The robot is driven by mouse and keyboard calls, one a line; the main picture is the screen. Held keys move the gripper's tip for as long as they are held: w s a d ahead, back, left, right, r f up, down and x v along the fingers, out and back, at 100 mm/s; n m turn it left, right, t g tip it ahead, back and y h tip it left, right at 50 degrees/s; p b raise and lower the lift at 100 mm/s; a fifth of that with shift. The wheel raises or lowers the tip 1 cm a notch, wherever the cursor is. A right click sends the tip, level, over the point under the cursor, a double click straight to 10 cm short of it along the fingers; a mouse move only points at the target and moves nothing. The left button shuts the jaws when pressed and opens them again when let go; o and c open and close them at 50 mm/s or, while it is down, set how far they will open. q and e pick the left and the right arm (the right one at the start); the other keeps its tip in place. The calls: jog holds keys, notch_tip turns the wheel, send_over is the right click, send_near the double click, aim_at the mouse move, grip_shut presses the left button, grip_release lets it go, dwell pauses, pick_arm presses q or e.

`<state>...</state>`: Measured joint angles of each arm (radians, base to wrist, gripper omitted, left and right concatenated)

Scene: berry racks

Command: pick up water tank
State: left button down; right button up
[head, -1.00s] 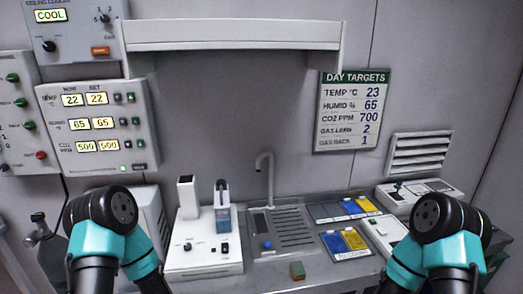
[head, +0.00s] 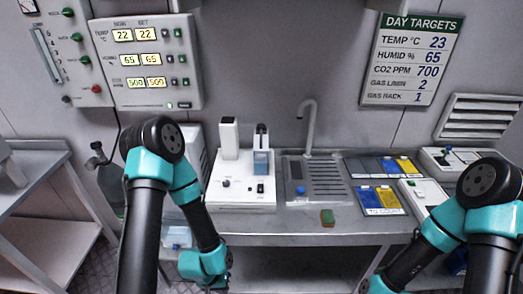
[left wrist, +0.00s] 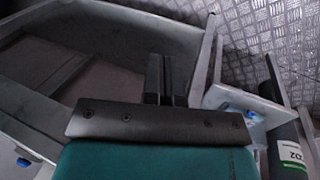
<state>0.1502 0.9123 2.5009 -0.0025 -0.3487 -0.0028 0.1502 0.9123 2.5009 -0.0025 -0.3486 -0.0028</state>
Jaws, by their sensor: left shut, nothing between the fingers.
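A clear box with blue in it (head: 177,237) sits low at the left end of the bench, beside my left forearm in the head view. It shows in the left wrist view as a pale, see-through box (left wrist: 242,108), right of my fingers. A blue see-through container (head: 261,162) stands in the white unit on the bench. I cannot tell for sure which is the water tank. My left gripper (left wrist: 164,80) is shut and empty, apart from the box; its fingertips are not clear in the head view. My right gripper is out of view, below the frame.
The white unit (head: 242,190), a sink (head: 316,180) with a tap and blue and yellow trays (head: 375,200) fill the bench. A sponge (head: 327,217) lies at its front edge. A side table (head: 30,180) stands left. A dark bottle (left wrist: 289,147) is near the box.

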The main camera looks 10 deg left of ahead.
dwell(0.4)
pick_arm(q)
jog(key=shift+c, duration=0.6)
grip_release()
